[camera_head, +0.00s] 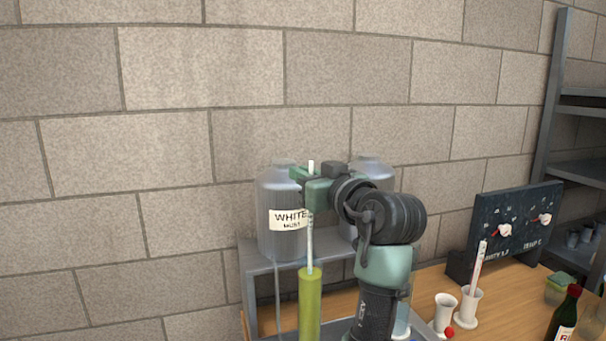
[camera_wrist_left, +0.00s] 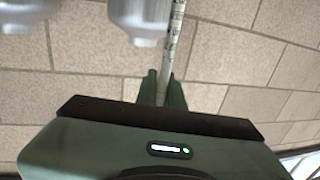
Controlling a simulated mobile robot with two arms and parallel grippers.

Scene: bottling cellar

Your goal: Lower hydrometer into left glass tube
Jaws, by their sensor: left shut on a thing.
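My left gripper (camera_head: 311,190) is shut on the hydrometer (camera_head: 310,240), a thin pale upright stem with scale marks. Its white top sticks up above the jaws. Its lower end meets the mouth of the left glass tube (camera_head: 310,305), which is full of yellow-green liquid. The hydrometer's bulb is not visible, and I cannot tell how deep it sits. In the left wrist view the stem (camera_wrist_left: 174,35) runs between the two fingers (camera_wrist_left: 164,88). Another clear tube (camera_head: 404,315) is mostly hidden behind my arm. My right gripper is not in view.
A grey jar labelled "WHITE MUST" (camera_head: 281,240) stands on a grey shelf (camera_head: 255,262) close behind the gripper, with a second jar (camera_head: 370,170) beside it. White cups (camera_head: 445,310), a dark dial panel (camera_head: 515,222) and a dark bottle (camera_head: 564,318) stand on the right.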

